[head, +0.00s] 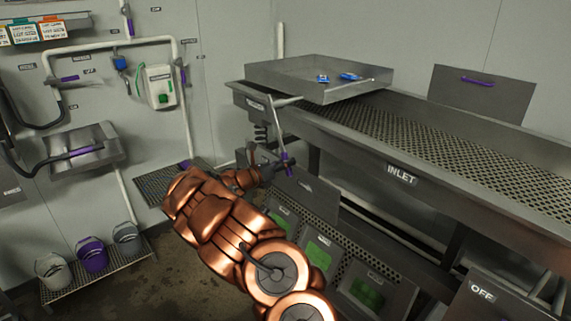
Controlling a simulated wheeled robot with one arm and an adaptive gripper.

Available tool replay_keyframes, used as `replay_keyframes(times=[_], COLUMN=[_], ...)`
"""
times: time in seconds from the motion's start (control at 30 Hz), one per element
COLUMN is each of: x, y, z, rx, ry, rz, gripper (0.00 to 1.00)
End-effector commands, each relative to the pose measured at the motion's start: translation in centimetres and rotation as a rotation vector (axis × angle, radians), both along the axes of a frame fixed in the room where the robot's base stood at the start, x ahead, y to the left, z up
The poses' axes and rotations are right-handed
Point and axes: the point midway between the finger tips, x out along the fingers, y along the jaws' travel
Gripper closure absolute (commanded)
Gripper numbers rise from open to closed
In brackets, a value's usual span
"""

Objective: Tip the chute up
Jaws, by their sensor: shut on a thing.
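A long grey metal channel with a perforated bed (430,135), marked INLET on its side, runs from the centre to the right; it looks like the chute. My copper arm reaches up from the bottom centre.
A shallow metal tray (290,72) with blue pieces (350,76) sits over the channel's far left end. Green-windowed panels (318,255) stand below the channel. Several buckets (91,255) stand on a low rack at left. Some floor (165,270) between is clear.

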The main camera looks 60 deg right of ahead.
Motion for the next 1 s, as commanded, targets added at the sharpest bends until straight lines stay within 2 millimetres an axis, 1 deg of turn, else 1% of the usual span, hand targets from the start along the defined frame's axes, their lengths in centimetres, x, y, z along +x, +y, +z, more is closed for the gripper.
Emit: replay_keyframes(times=[0.17,0.27,0.47,0.6,0.7,1.0], x=[0.2,0.8,2.8,4.4,5.0,5.1], y=[0.0,-0.1,-0.7,-1.0,-1.2,-1.3], z=[-0.2,-0.7,-1.6,-1.7,-1.7,-1.4], rx=[-0.002,-0.007,-0.036,-0.059,-0.068,-0.074], ry=[-0.010,-0.036,-0.139,-0.220,-0.256,-0.271], rz=[0.002,0.004,0.004,0.009,0.006,0.004], gripper=[1.00,1.00,1.00,1.00,1.00,1.00])
